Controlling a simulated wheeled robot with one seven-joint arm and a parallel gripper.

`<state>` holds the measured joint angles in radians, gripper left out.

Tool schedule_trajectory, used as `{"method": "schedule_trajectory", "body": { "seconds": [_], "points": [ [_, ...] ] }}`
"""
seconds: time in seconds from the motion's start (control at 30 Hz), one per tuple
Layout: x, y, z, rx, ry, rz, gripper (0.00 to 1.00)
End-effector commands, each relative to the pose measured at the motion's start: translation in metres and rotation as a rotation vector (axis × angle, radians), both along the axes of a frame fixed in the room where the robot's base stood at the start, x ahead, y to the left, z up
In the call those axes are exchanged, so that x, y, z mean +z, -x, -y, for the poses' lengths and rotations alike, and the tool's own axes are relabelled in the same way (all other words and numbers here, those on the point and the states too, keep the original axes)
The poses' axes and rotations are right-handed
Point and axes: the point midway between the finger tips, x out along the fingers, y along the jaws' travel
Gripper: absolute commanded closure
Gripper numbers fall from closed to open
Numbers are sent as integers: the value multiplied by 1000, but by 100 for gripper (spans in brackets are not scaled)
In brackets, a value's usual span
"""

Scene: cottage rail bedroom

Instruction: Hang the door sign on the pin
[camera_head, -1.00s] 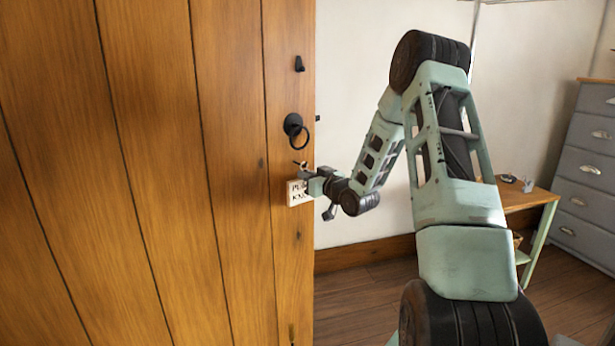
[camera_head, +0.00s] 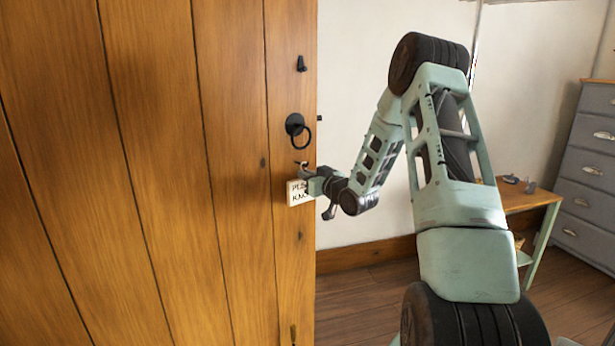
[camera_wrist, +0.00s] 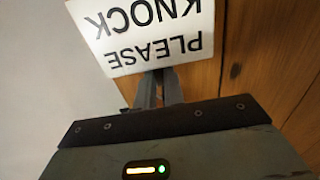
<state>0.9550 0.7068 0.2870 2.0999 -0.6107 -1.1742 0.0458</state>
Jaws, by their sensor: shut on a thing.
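The door sign (camera_head: 296,193) is a small white plate with dark "PLEASE KNOCK" lettering. My gripper (camera_head: 310,186) is shut on it at the edge and holds it upright close to the wooden door (camera_head: 230,160), below the black ring handle. In the wrist view the sign (camera_wrist: 148,32) appears upside down, with the fingers (camera_wrist: 158,88) at its edge by the word PLEASE. A small pale hooked piece (camera_head: 302,167) shows just above the sign; I cannot tell whether it is the pin or the sign's hanger, or whether they touch.
A black ring handle (camera_head: 297,126) and a small black fitting (camera_head: 301,64) sit on the door above the sign. A wooden desk (camera_head: 528,199) with small items and a grey chest of drawers (camera_head: 590,170) stand at the right. The floor between is clear.

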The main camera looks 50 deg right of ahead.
Motion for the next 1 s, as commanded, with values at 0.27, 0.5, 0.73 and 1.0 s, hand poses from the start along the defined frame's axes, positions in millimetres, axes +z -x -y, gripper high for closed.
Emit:
{"method": "schedule_trajectory", "body": {
  "seconds": [0.27,0.5,0.73,1.0],
  "points": [
    [-3,0,0,0,0,1,100],
    [-8,0,0,0,0,-1,100],
    [-15,1,0,0,-3,-7,100],
    [-23,2,-1,0,-8,-15,100]
  ]
}}
